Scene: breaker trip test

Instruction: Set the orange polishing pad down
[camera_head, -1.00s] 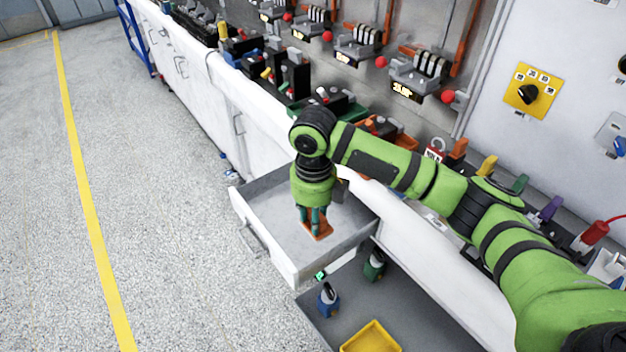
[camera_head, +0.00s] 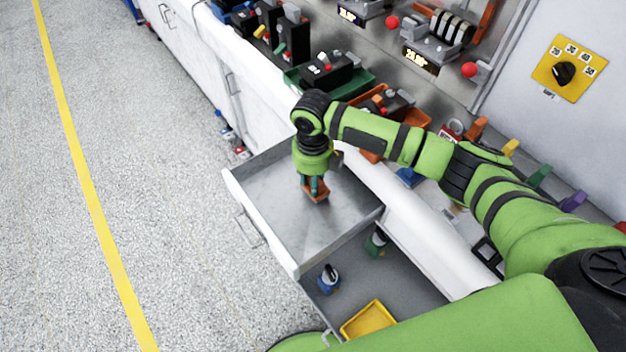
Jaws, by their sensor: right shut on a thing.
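The orange polishing pad (camera_head: 317,193) is between the fingers of my right gripper (camera_head: 314,184), over the open drawer (camera_head: 265,213). The gripper points down and is shut on the pad. The pad is low, near the drawer's floor; I cannot tell whether it touches it. The fingers hide part of the pad. My left gripper is not in view.
The bench top carries a green tray (camera_head: 350,85) and an orange tray (camera_head: 410,115). The drawer floor around the pad is bare.

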